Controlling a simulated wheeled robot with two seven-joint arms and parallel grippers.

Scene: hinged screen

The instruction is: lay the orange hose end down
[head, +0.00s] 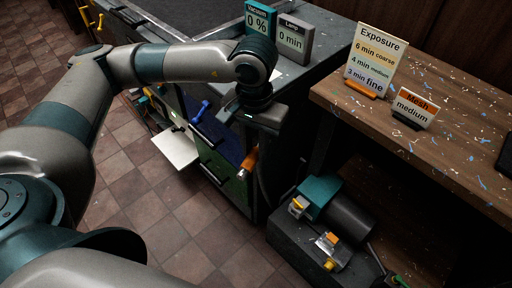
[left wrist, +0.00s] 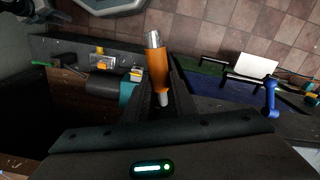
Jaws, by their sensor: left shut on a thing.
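The orange hose end (head: 249,159) is in my left gripper (head: 254,140), below the wrist and beside the dark cabinet's front corner. In the left wrist view the orange hose end (left wrist: 158,69) has a metal tip at one end and a pale piece at the other. The left gripper (left wrist: 160,95) is shut on it, with a dark finger on each side. The hose end is held in the air above the floor. My right gripper is not in view.
A pump unit (head: 325,228) with a teal part and yellow-orange fittings stands on the floor at right. A wooden bench (head: 440,120) holds exposure and mesh signs. A blue handle (head: 199,112) and white panel (head: 176,148) are left of the gripper. Tiled floor (head: 190,220) is clear.

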